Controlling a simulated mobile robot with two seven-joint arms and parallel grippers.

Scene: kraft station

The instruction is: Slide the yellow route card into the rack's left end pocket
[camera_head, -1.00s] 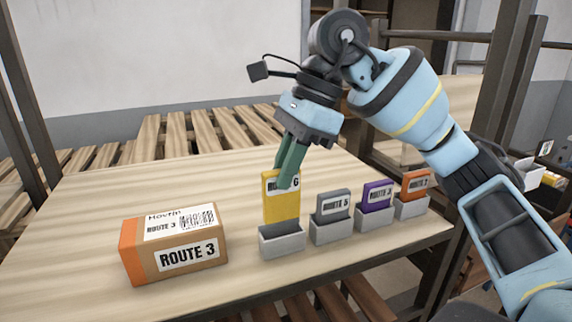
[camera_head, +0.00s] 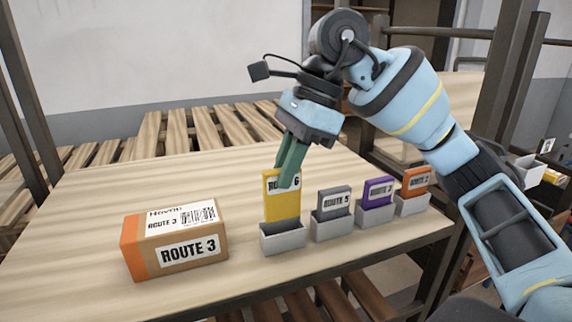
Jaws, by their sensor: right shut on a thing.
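The yellow route card (camera_head: 281,207) stands upright at the left end pocket (camera_head: 283,240) of the rack, a light grey holder. Its lower edge is at the pocket's mouth; I cannot tell how deep it sits inside. My right gripper (camera_head: 287,180) comes down from above and is shut on the card's upper part, with its green fingers covering part of the "ROUTE 6" label. My left gripper is not in view.
To the right, further pockets hold a grey card (camera_head: 334,199), a purple card (camera_head: 379,191) and an orange card (camera_head: 415,181). A cardboard box (camera_head: 175,240) marked "ROUTE 3" stands left of the rack. The tabletop (camera_head: 90,195) behind the box is clear.

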